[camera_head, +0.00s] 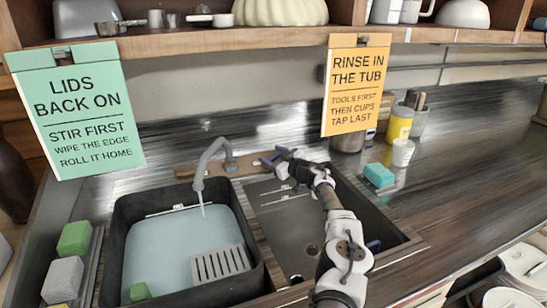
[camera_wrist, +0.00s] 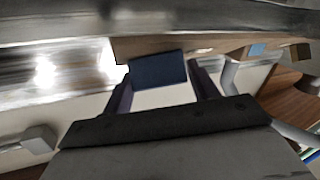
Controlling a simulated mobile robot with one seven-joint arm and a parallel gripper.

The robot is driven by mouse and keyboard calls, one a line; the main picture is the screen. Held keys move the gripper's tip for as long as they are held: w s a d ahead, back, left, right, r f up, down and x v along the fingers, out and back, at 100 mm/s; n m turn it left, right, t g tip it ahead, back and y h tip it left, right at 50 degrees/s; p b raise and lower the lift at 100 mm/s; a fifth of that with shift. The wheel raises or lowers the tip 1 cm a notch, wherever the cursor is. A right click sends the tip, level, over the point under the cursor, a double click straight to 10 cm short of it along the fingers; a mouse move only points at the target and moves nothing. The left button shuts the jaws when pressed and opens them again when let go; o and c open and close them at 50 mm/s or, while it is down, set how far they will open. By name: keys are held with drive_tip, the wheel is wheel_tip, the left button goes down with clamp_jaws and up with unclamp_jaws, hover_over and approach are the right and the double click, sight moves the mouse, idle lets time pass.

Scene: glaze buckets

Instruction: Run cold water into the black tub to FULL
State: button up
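The black tub (camera_head: 117,250) stands in the left basin and holds pale bluish water (camera_head: 165,245). The tap spout (camera_head: 200,180) hangs over it, and a thin stream (camera_head: 202,208) runs into the water. A white FULL mark (camera_head: 180,208) shows on the tub's far inner wall, with the water surface close below it. My gripper (camera_head: 275,158) is behind the right basin, at the blue tap lever (camera_head: 267,161). In the wrist view, the open gripper (camera_wrist: 160,83) has its fingers apart, with the blue lever (camera_wrist: 158,70) between their tips; contact is unclear.
A grey slotted rack (camera_head: 220,263) and green block (camera_head: 139,291) are in the tub. The right basin (camera_head: 285,225) looks empty below my arm. A teal sponge (camera_head: 379,175) and cups stand right. An orange sign (camera_head: 355,90) hangs from the shelf. The right counter is mostly clear.

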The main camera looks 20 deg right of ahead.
drive_tip(key=shift+o, duration=1.4)
drive_tip(key=b+v, duration=0.1)
drive_tip(key=v, duration=1.2)
drive_tip(key=shift+s+b, duration=0.35)
drive_tip(key=shift+s, duration=0.05)
drive_tip(key=shift+d, duration=0.1)
